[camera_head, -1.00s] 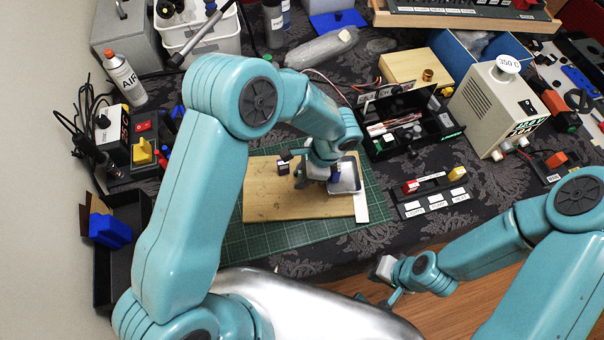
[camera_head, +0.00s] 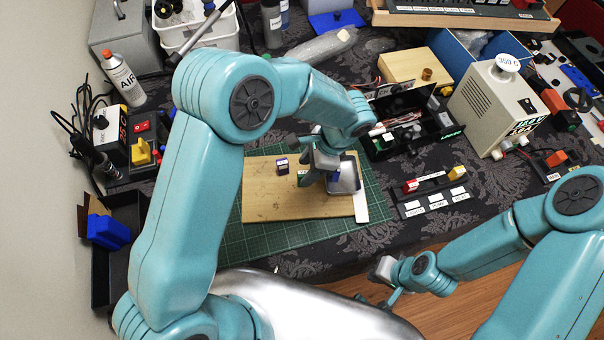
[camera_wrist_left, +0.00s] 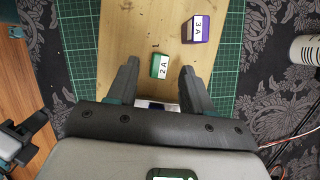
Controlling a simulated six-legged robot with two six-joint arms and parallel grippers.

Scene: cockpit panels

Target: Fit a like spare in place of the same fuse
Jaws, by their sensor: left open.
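A green fuse (camera_wrist_left: 160,66) marked 2A stands on the wooden board (camera_head: 262,202), just ahead of and between the fingertips of my left gripper (camera_wrist_left: 160,72). My left gripper is open and empty. In the head view the gripper (camera_head: 311,178) partly hides the green fuse (camera_head: 301,180). A purple fuse (camera_wrist_left: 197,29) marked 3A stands farther off on the board; it also shows in the head view (camera_head: 282,166). The fuse block (camera_head: 434,196) carries a red fuse (camera_head: 410,186) and a yellow fuse (camera_head: 458,173), with white labels in front. My right gripper (camera_head: 376,284) is low, away from the board; its jaws are unclear.
A green mat (camera_head: 290,234) lies under the board. A black compartment box (camera_head: 436,132) and a beige power unit (camera_head: 500,105) stand to the right. A black bin (camera_head: 117,260) is at the left.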

